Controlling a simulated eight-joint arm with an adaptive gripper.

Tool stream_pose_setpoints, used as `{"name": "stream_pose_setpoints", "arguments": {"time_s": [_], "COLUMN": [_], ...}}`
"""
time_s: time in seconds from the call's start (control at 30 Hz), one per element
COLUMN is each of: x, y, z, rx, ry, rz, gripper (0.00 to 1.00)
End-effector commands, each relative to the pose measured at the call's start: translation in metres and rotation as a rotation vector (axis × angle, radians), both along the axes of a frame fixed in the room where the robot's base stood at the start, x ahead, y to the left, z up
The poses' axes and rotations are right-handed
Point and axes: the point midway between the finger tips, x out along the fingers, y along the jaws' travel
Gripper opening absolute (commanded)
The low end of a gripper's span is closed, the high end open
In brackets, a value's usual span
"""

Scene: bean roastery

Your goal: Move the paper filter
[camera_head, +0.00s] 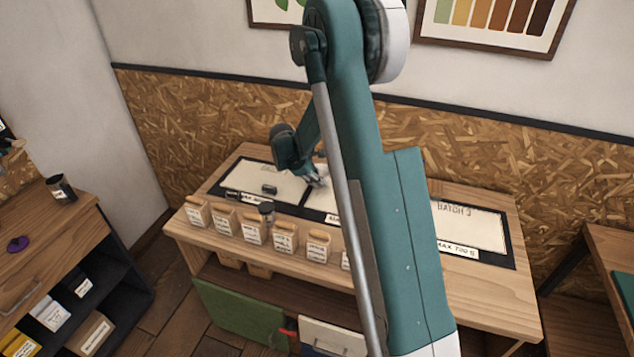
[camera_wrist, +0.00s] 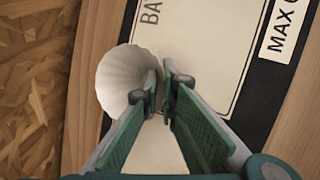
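The paper filter (camera_wrist: 122,78) is a white fluted cup in the wrist view, just left of my fingertips. It overlaps the edge of a pale board panel with a dark border and the wooden table top. My gripper (camera_wrist: 160,92) has its two fingertips nearly together at the filter's right rim, and the thin wall appears pinched between them. In the head view my gripper (camera_head: 316,182) is low over the table's far side, and the filter cannot be made out clearly there.
The wooden table (camera_head: 490,295) carries dark-bordered panels (camera_head: 470,225) and a row of labelled bean bags (camera_head: 253,229) along its front. A small dark jar (camera_head: 266,211) and a small dark object (camera_head: 269,189) stand nearby. A chipboard wall (camera_head: 200,110) rises behind.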

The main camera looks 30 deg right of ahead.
Motion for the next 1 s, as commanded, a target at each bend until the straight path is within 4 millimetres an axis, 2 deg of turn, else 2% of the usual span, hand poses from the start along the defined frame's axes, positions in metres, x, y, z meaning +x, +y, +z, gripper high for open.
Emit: {"name": "stream_pose_setpoints", "arguments": {"time_s": [1.0], "x": [-0.06], "y": [-0.057], "z": [0.0], "rx": [0.0], "ry": [0.0], "rz": [-0.001], "gripper": [0.0]}}
